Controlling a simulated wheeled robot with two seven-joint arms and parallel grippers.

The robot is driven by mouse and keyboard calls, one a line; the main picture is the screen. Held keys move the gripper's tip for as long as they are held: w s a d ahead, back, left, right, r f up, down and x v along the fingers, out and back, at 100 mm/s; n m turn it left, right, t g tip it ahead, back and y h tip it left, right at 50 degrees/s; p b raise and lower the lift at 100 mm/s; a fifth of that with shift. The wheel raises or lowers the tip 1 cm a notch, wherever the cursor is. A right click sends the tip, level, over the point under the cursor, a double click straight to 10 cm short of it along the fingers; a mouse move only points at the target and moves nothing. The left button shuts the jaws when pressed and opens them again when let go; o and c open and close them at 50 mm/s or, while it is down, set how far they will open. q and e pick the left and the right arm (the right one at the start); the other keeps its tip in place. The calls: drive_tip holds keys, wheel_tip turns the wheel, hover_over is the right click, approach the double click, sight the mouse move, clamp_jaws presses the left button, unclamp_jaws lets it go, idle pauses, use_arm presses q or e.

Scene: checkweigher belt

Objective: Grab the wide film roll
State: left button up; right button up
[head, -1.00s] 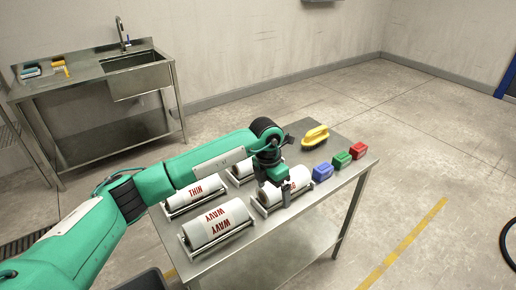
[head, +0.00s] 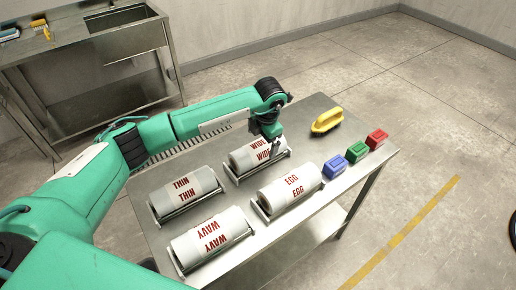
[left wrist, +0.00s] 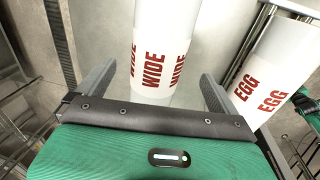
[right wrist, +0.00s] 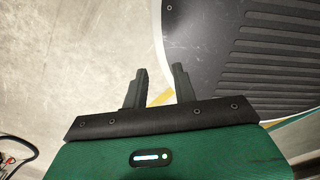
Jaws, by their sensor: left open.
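The wide film roll (head: 250,156) is a white cylinder with red WIDE lettering, lying in a metal cradle at the back of the steel table. My left gripper (head: 274,150) is over its right end in the head view. In the left wrist view the wide roll (left wrist: 160,50) lies between the two spread fingers of my left gripper (left wrist: 158,88), which is open and holds nothing. My right gripper (right wrist: 157,88) shows in the right wrist view over the floor, its fingers apart and empty.
The EGG roll (head: 290,188), THIN roll (head: 186,190) and WAVY roll (head: 212,235) lie in cradles on the table (head: 240,200). A yellow brush (head: 327,121) and blue (head: 335,166), green (head: 357,152) and red (head: 377,139) blocks are at the right. A sink bench (head: 80,45) stands behind.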

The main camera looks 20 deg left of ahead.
sight(259, 146)
use_arm(q)
wheel_tip(259, 146, down, 2)
drive_tip(key=shift+w+a+p, duration=0.1)
drive_tip(key=shift+a+p, duration=0.05)
drive_tip(key=shift+p, duration=0.15)
drive_tip(key=shift+a+f+p, duration=0.15)
drive_tip(key=shift+f+p, duration=0.2)
drive_tip(key=f, duration=0.1)
drive_tip(key=f+p, duration=0.1)
drive_tip(key=f, duration=0.1)
drive_tip(key=shift+a+f, duration=0.2)
drive_tip(key=shift+a, duration=0.15)
drive_tip(key=shift+w+f, duration=0.1)
drive_tip(key=shift+f, duration=0.25)
drive_tip(key=shift+c, duration=0.5)
drive_tip(key=c, duration=0.4)
drive_tip(key=shift+r, duration=0.1)
drive_tip(key=c, duration=1)
use_arm(e)
drive_tip(key=r, duration=0.1)
drive_tip(key=w+r, duration=0.2)
drive_tip(key=shift+w+a+r, duration=0.1)
drive_tip(key=shift+w+a, duration=0.1)
drive_tip(key=shift+a, duration=0.05)
